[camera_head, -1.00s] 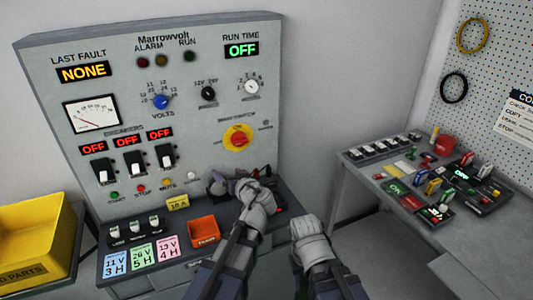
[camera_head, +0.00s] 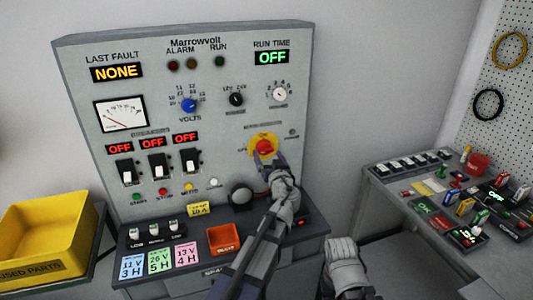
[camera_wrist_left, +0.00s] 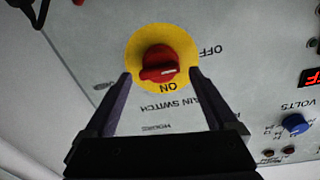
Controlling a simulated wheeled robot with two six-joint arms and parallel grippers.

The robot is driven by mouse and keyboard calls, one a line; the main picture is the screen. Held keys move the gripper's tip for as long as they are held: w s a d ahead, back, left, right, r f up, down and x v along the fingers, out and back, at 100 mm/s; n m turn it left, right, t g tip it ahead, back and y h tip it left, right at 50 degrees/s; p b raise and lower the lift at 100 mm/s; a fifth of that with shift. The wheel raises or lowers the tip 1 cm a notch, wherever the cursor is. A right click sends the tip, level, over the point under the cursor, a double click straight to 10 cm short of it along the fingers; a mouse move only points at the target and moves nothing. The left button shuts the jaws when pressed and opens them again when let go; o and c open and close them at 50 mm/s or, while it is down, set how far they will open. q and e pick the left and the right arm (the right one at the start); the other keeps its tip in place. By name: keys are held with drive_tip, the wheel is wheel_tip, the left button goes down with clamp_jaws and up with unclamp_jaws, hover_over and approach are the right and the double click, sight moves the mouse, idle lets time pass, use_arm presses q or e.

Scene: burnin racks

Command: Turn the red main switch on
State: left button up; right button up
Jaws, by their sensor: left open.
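The red main switch (camera_head: 264,147) is a knob on a round yellow plate at the panel's lower right. In the left wrist view the red knob (camera_wrist_left: 158,60) sits on the yellow plate (camera_wrist_left: 135,48), with ON and OFF lettering, upside down. Its raised grip lies roughly crosswise there, and a pale mark shows near its right end. My left gripper (camera_head: 266,160) is open in front of the switch. In the wrist view its fingers (camera_wrist_left: 160,78) stand either side of the knob, apart from it. My right gripper (camera_head: 345,256) is low at centre right, its jaws unclear.
The grey panel (camera_head: 78,150) has OFF breaker displays and a RUN TIME display reading OFF. Its ledge holds coloured cards, an orange bin (camera_head: 223,239) and a dark round object (camera_head: 241,194). A yellow bin (camera_head: 38,262) stands left; a cluttered bench (camera_head: 380,205) stands right.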

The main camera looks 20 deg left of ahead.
sight(265, 149)
use_arm(q)
drive_tip(key=x, duration=0.3)
drive_tip(key=shift+s, duration=0.1)
drive_tip(key=shift+c, duration=0.4)
drive_tip(key=c, duration=1.1)
